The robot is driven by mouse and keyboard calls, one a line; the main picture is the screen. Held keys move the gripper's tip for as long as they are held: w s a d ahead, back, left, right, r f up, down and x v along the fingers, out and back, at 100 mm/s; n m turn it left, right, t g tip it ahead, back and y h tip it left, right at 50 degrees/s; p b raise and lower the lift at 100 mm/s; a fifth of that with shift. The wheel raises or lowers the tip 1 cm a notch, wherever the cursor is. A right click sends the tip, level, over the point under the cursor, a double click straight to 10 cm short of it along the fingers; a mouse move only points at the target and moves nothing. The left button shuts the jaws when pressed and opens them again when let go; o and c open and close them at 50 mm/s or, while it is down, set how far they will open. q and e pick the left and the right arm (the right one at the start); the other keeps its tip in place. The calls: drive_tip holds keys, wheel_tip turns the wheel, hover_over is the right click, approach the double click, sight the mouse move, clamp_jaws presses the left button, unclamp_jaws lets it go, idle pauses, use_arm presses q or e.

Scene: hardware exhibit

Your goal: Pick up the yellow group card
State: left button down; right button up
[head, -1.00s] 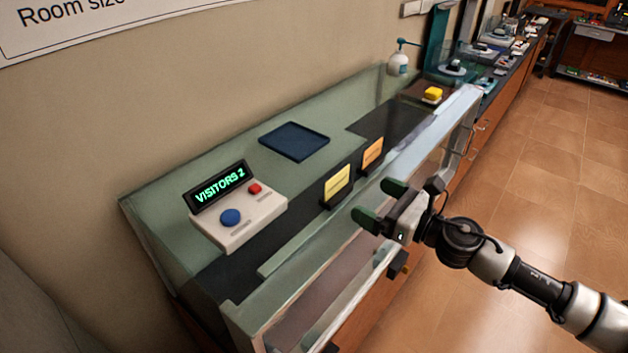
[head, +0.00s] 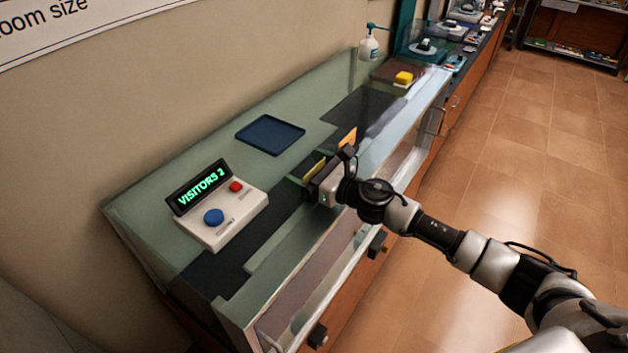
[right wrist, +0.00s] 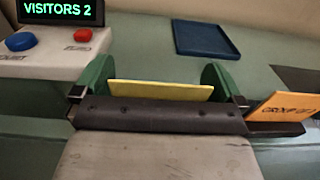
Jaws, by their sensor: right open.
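The yellow group card (head: 314,168) stands in its dark holder on the glass-topped counter, partly hidden behind my right gripper in the head view. In the right wrist view the yellow card (right wrist: 160,90) shows edge-up between the two green fingers. My right gripper (head: 307,182) is open, with one finger on each side of the card; there is a gap between each finger and the card's ends. It also shows in the right wrist view (right wrist: 158,85). I cannot tell whether the gripper body touches the card. My left gripper is not in view.
An orange card (head: 347,138) stands just right of the yellow one, close to my gripper. A counter box reading "VISITORS 2" (head: 222,222) with blue and red buttons is to the left. A dark blue tray (head: 270,134) lies behind. A pump bottle (head: 368,47) and yellow block (head: 403,77) are farther back.

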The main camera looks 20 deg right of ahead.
drive_tip(key=c, duration=0.7)
